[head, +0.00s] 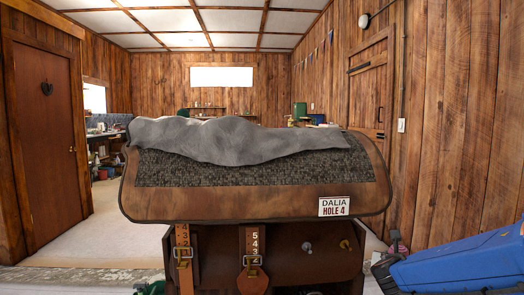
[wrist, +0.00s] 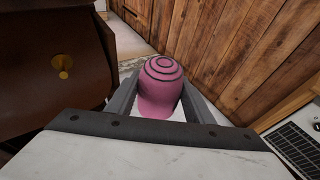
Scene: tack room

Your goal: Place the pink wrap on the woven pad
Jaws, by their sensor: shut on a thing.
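The pink wrap (wrist: 160,90) is a rolled pink bundle with dark spiral rings on its end. In the wrist view it sits between the two fingers of my gripper (wrist: 160,102), which is shut on it. In the head view a small pink bit of the wrap (head: 397,247) shows at the lower right by my gripper (head: 388,258). The woven pad (head: 270,174) is a dark grey textured panel on a brown-edged pad, draped over a stand in the middle. My gripper is to the right of the pad and lower than it.
A grey cloth (head: 215,140) lies along the pad's top. Below hang numbered straps with buckles (head: 253,260), beside a brown box-like stand (head: 300,262) with knobs. A plank wall (head: 460,130) is close on the right; open floor (head: 125,225) lies left.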

